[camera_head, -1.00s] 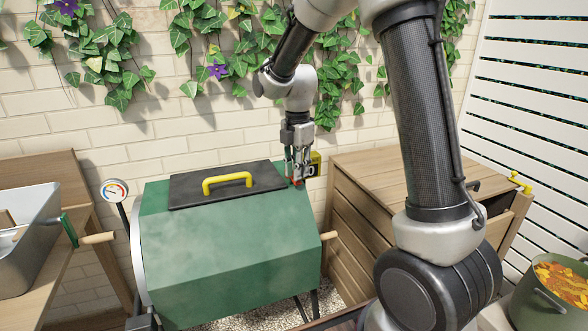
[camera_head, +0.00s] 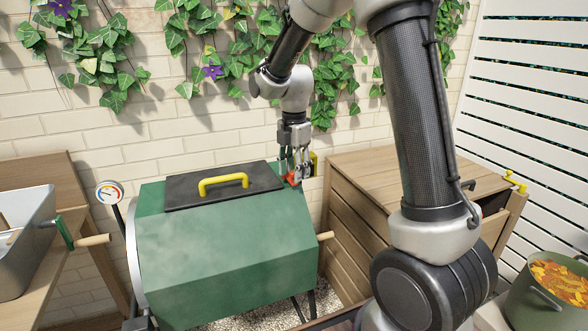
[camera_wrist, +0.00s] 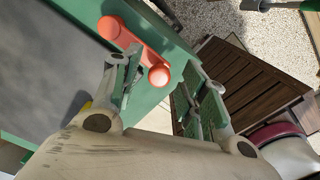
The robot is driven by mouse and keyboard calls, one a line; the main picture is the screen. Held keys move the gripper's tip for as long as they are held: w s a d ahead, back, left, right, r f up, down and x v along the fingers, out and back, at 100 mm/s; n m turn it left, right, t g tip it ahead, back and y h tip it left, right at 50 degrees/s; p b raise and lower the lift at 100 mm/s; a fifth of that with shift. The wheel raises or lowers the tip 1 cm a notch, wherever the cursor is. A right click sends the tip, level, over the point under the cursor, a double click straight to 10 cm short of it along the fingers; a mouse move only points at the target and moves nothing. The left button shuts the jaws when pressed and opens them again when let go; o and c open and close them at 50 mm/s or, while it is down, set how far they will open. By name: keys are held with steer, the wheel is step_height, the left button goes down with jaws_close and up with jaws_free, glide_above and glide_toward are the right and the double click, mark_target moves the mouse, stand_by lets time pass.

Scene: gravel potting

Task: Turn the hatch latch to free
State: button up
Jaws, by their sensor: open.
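The red hatch latch (camera_wrist: 134,50) is a short bar with round ends on the green drum, beside the dark hatch lid. It also shows small in the head view (camera_head: 292,180), partly hidden by my fingers. The dark hatch lid (camera_head: 182,196) with its yellow handle (camera_head: 223,183) lies flat on top of the green drum (camera_head: 225,245). My gripper (camera_head: 294,176) points down at the lid's right end. In the wrist view my gripper (camera_wrist: 165,88) is open, its left finger close beside the latch. I cannot tell whether they touch.
A wooden bin (camera_head: 375,185) stands right of the drum. A dial gauge (camera_head: 110,193) and a bench with a metal tub (camera_head: 25,240) are at left. A green pot (camera_head: 545,300) is at lower right. The brick wall is close behind.

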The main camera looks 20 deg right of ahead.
step_height(320, 180, up, 12)
stand_by(0.4)
stand_by(0.3)
steer(key=s+d+m+t, duration=0.2)
steer(key=s+d+m, duration=0.2)
steer(key=s+m, duration=0.7)
steer(key=s+d+r+m+t, duration=0.1)
steer(key=s+d+m, duration=0.3)
steer(key=s+m, duration=0.7)
steer(key=s+t, duration=0.1)
steer(key=s, duration=0.4)
steer(key=shift+m, duration=0.3)
steer(key=shift+s, duration=0.1)
steer(key=shift+c, duration=0.5)
